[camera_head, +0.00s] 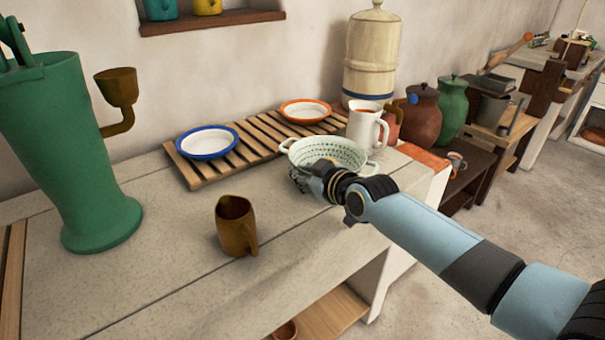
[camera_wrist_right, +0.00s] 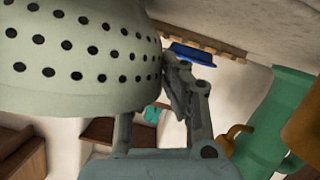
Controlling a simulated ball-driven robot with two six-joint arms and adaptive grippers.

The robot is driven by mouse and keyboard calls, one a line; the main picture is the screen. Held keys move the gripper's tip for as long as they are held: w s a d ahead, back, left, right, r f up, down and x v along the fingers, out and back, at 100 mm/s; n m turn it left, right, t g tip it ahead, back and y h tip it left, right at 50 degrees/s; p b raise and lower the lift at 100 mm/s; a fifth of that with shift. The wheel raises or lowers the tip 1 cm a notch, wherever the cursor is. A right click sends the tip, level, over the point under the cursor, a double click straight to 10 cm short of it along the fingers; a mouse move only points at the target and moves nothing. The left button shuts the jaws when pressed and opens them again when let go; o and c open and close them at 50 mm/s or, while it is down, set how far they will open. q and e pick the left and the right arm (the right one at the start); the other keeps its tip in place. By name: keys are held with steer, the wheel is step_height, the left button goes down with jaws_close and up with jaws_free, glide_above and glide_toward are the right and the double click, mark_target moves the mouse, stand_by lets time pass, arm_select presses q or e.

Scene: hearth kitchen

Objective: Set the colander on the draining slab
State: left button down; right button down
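The pale green colander (camera_head: 328,152), with rows of dark holes, appears upright near the right end of the wooden slatted draining slab (camera_head: 187,173); whether it rests or hangs is unclear. My right gripper (camera_head: 303,181) is at its near left side. In the right wrist view the colander's wall (camera_wrist_right: 85,50) fills the upper left. There one finger of my right gripper (camera_wrist_right: 178,90) is against or very near the wall; the other is partly hidden, so its grip is unclear. My left gripper is out of view.
A blue-rimmed plate (camera_head: 207,142) and an orange-rimmed plate (camera_head: 305,111) lie on the slab. A white jug (camera_head: 365,126) stands close behind the colander. A brown mug (camera_head: 236,226) stands on the counter in front, and a green pump (camera_head: 75,150) at left.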

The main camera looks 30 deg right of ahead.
steer(key=c, duration=1.5)
jaws_free()
steer(key=p+v, duration=0.2)
steer(key=v, duration=1)
steer(key=shift+r, duration=0.1)
steer(key=shift+s, duration=0.1)
